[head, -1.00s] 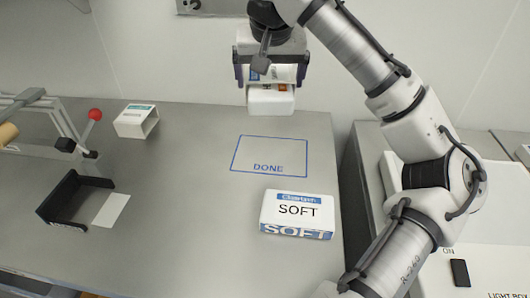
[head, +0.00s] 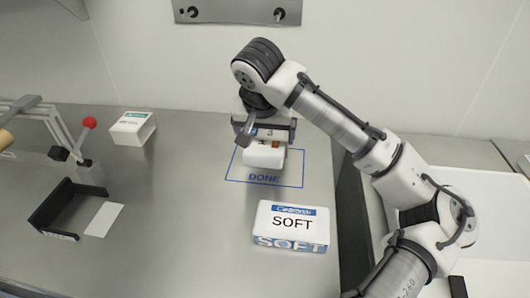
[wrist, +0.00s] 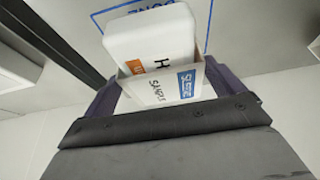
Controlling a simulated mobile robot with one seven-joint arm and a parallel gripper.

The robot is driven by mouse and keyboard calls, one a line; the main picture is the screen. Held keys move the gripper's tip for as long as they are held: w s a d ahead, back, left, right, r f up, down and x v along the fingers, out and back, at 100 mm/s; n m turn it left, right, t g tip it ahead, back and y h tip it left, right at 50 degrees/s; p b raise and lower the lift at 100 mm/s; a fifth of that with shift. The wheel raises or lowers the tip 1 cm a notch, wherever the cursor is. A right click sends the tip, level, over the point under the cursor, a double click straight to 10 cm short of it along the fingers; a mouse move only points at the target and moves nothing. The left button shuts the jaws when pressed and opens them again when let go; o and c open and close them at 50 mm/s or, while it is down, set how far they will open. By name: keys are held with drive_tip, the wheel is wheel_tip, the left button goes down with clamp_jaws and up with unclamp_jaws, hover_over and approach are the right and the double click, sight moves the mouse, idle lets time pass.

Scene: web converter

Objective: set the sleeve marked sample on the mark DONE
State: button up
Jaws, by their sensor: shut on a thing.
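My gripper (head: 266,134) is shut on the white sleeve marked SAMPLE, which shows best in the wrist view (wrist: 160,94) with a blue label. A white rounded block (wrist: 150,38) with an orange label and a letter H sticks out of the sleeve's far end; it also shows in the head view (head: 264,156). The mark DONE (head: 264,179) is a blue outline on the grey table. The sleeve and block are over its area, hiding part of the outline. I cannot tell whether they touch the table.
A white and blue SOFT pack (head: 292,224) lies just in front of the mark. A black bracket (head: 68,205), a white card (head: 104,219) and a red-knobbed lever (head: 89,123) are at left. The table between is clear.

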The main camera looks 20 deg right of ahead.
drive_tip(key=shift+f, duration=3.15)
drive_tip(key=o, duration=0.5)
drive_tip(key=shift+f, duration=0.2)
drive_tip(key=shift+o, duration=0.6)
drive_tip(key=shift+r+p, duration=0.3)
drive_tip(key=b+v, duration=0.1)
drive_tip(key=v, duration=1.1)
drive_tip(key=shift+s+f+b, duration=0.1)
drive_tip(key=shift+b, duration=0.25)
